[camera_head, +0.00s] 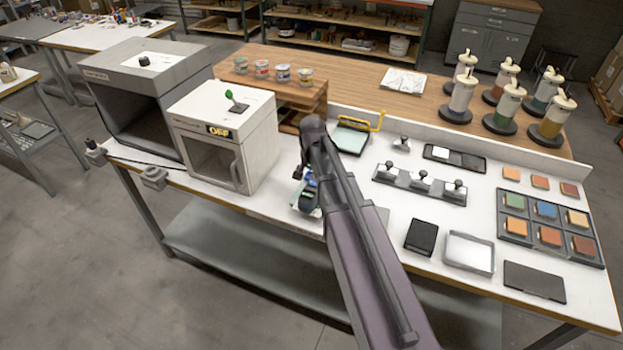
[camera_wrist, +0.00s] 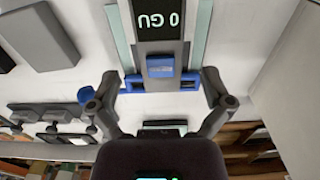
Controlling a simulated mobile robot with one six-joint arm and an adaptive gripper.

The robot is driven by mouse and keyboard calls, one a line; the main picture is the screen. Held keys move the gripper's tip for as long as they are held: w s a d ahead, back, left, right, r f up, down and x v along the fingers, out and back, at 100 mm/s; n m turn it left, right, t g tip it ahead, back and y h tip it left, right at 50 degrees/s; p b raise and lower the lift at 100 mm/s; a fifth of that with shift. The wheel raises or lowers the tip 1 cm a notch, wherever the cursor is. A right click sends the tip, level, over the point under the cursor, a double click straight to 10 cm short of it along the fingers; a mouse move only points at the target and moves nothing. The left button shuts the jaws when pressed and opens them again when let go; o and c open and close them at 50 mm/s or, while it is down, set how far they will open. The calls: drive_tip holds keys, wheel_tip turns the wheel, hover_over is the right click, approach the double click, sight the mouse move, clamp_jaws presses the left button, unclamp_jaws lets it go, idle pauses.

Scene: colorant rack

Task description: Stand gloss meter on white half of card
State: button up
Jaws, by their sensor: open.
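In the wrist view, a grey device with a "0 GU" display (camera_wrist: 161,20), apparently the gloss meter, lies beyond my fingers with blue parts (camera_wrist: 160,84) at its near end. My gripper (camera_wrist: 162,92) is open, with one finger on each side of that blue end; contact cannot be told. In the head view, my arm partly hides a blue and dark object (camera_head: 307,198) at the bench's front edge, under my gripper (camera_head: 304,172). A dark rectangle with a white patch (camera_head: 455,159), possibly the card, lies toward the back of the bench.
A white cabinet marked OFF (camera_head: 209,148) stands left of my gripper.

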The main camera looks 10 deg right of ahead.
sight(312, 188)
wheel_tip(312, 188, up, 7)
drive_tip(key=p, duration=0.6)
idle(0.7)
drive_tip(key=s+n, duration=0.7)
drive_tip(key=s, duration=0.9)
